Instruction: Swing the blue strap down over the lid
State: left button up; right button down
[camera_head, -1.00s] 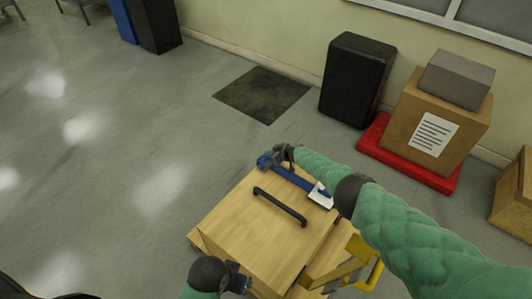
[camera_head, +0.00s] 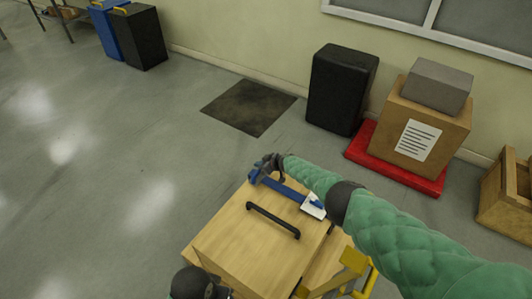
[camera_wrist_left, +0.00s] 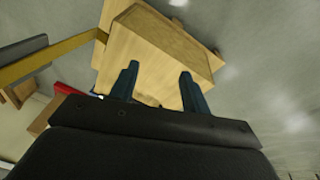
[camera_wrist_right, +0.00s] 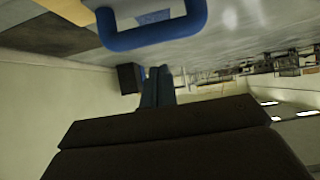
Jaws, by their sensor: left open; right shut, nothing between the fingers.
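The wooden box's lid (camera_head: 240,226) has a black bar handle (camera_head: 272,220). The blue strap (camera_head: 285,190) runs along the far edge of the lid, from a white plate (camera_head: 313,207) to a blue end at the left. I cannot tell whether it touches the lid. My right gripper (camera_head: 266,163) is at that blue end, shut and empty. In the right wrist view a blue loop (camera_wrist_right: 155,38) lies just beyond the closed fingers (camera_wrist_right: 158,75). My left gripper (camera_wrist_left: 158,75) is open and empty, its fingers toward the box (camera_wrist_left: 160,45); its tips are mostly cut off in the head view.
A yellow bar frame (camera_head: 348,268) is at the box's near right. Behind stand a black bin (camera_head: 342,90) and a cardboard box (camera_head: 420,125) on a red base (camera_head: 365,150). A dark mat (camera_head: 248,107) lies on the floor.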

jog(key=shift+a+r+p, duration=0.1)
jog(key=shift+r+p, duration=0.7)
jog(key=shift+r, duration=0.1)
pick_arm(q)
jog(key=s+a+f+p, duration=0.1)
jog(key=a+f+p, duration=0.1)
jog(key=f, duration=1.3)
jog(key=s+a+f+y+p, duration=0.1)
jog(key=f+p, duration=0.4)
jog(key=f, duration=1)
jog(key=shift+a, duration=0.75)
pick_arm(e)
jog(key=s+d+r, duration=0.2)
jog(key=d+r, duration=0.2)
jog(key=r, duration=0.4)
jog(key=shift+s+d, duration=0.3)
jog(key=shift+s, duration=0.05)
